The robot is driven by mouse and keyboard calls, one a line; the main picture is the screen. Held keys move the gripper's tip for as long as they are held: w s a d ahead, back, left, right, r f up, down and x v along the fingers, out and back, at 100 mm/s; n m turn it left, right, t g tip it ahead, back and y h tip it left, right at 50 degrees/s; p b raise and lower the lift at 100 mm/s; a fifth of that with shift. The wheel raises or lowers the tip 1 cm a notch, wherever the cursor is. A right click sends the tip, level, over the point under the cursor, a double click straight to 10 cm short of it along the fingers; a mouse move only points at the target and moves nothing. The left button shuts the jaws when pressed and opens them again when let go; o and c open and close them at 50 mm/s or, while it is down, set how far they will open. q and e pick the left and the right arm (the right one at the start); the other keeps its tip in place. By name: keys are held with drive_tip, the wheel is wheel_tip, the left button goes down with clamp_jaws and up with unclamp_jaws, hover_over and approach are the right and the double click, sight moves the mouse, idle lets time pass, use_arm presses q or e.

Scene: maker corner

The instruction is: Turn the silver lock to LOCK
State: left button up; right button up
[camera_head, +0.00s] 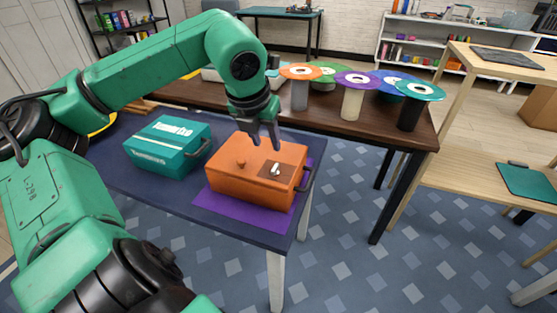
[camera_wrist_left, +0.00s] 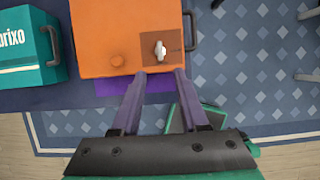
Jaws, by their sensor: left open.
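The silver lock (camera_head: 275,169) is a small light-coloured knob on a brown patch on top of an orange box (camera_head: 230,187). It also shows in the left wrist view (camera_wrist_left: 160,49), standing roughly lengthwise up the picture. An orange round knob (camera_head: 241,162) sits beside it on the same face. My left gripper (camera_head: 264,142) is above the box, near the lock, with its fingers apart and nothing between them. In the left wrist view its fingertips (camera_wrist_left: 160,72) point toward the lock and stop short of it. Any LOCK marking is too small to read. My right gripper is not seen.
The orange box stands on a purple mat (camera_head: 240,217) on a dark blue table (camera_head: 212,222). A teal box (camera_head: 168,148) stands to its left. Stands with coloured discs (camera_head: 355,79) are on the brown table behind. A black handle (camera_head: 307,179) projects from the box's right side.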

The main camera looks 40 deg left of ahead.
use_arm(q)
approach(275, 167)
drive_tip(key=f, duration=0.1)
drive_tip(key=x, duration=0.7)
drive_tip(key=shift+w, duration=0.1)
clamp_jaws()
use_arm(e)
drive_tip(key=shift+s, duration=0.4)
